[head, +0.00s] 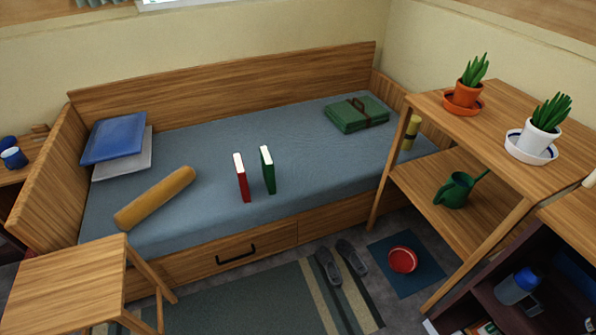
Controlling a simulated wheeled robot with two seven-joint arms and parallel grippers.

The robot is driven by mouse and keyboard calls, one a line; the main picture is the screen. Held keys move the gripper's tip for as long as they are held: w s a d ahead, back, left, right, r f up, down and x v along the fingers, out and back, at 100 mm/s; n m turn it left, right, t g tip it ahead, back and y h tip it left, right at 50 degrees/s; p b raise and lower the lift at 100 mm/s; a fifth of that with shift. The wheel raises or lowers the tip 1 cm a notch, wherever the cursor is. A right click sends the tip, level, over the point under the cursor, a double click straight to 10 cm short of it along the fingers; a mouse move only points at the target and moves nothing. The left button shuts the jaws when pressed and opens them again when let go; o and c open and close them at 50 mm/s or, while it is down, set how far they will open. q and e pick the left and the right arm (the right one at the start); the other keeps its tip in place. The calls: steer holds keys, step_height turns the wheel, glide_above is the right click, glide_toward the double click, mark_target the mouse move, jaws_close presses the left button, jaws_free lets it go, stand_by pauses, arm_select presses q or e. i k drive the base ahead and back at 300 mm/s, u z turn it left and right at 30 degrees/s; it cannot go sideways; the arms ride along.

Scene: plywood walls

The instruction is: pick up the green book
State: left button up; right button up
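The green book (268,171) stands upright on the blue-grey mattress of the daybed (330,153), near its front edge in the middle of the head view. Its white page edges face up. A red book (242,179) stands upright just to its left, with a small gap between them. Neither of my grippers shows in the head view, and nothing touches the green book.
A mustard bolster (155,198) and cushions (114,138) lie left on the bed; a folded green blanket (356,114) lies back right. A wooden stool (70,285) stands front left, a plant shelf (480,150) right. Slippers (340,262) and a red bowl (402,260) are on the floor.

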mark_target(267, 163)
steer(key=z, duration=1.55)
steer(key=i, duration=1.2)
steer(key=u, duration=0.8)
